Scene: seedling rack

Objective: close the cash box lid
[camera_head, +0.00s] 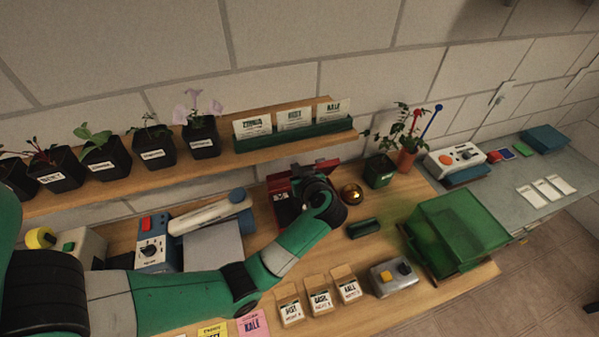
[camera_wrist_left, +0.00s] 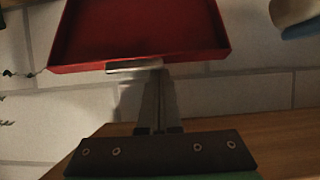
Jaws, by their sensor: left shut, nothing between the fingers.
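The red cash box (camera_head: 278,190) stands on the wooden bench with its lid raised at the back. My left arm partly covers the box, so the lid's exact angle is hard to tell. In the left wrist view the red lid (camera_wrist_left: 140,30) shows its hollow inside and rim, with a pale metal tab on its near edge. My left gripper (camera_wrist_left: 158,76) is shut and empty, its fingertips right at that tab; I cannot tell whether they touch. In the head view the fingertips are hidden behind my wrist. My right gripper is not in view.
A brass bowl (camera_head: 351,194) and a green plant pot (camera_head: 379,171) stand right of the box. A blue-and-white device (camera_head: 153,252) and a scanner-like white tool (camera_head: 205,214) are to the left. A plant shelf (camera_head: 110,184) runs behind.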

